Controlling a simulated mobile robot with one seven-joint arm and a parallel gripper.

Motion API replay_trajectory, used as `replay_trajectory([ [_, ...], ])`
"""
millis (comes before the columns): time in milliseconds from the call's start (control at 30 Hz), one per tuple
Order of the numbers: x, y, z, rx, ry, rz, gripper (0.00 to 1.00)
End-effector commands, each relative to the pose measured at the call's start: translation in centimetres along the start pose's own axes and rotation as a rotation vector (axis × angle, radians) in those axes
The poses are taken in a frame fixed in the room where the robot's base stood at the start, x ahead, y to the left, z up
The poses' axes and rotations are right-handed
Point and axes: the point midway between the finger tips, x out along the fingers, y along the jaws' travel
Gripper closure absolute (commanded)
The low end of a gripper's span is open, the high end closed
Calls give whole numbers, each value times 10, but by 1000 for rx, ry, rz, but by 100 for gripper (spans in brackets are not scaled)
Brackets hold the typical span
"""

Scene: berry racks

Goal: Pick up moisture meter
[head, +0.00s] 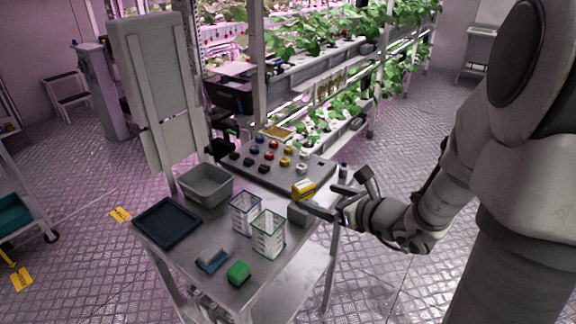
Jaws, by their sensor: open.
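A yellow device with dark parts (303,189), which looks like the moisture meter, is at the right side of the metal cart top (190,242). It is small in the head view, so its label and display cannot be read. My gripper (321,198) reaches in from the right, low over the cart's right edge. Its dark fingers are apart and point left toward the yellow device. The fingertips are close beside the device, but I cannot tell whether they touch it. I see nothing held between them.
A grey block (298,214) sits just in front of the yellow device. Blue-rimmed (244,213) and green-rimmed (268,234) baskets stand left of it. A panel with coloured knobs (306,170) lies behind. A grey bin (206,185), dark tray (167,222) and green block (238,272) are farther left.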

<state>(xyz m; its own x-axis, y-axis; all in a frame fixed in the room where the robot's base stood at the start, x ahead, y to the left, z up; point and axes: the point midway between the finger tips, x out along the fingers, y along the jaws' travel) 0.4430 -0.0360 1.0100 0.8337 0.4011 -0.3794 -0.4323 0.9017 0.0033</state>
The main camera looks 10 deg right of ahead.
Motion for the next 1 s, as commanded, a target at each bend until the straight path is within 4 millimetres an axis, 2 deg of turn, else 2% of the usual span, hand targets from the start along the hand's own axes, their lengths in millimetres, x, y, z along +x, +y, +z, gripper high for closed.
replay_trajectory([
  [267,14,1,2,2,7,-1,0],
  [300,27,1,-3,-2,5,2,0],
  [400,46,1,-3,-2,3,0,0],
  [667,66,0,-2,-2,3,-3,0],
  [1000,111,-5,1,-3,3,-2,0],
])
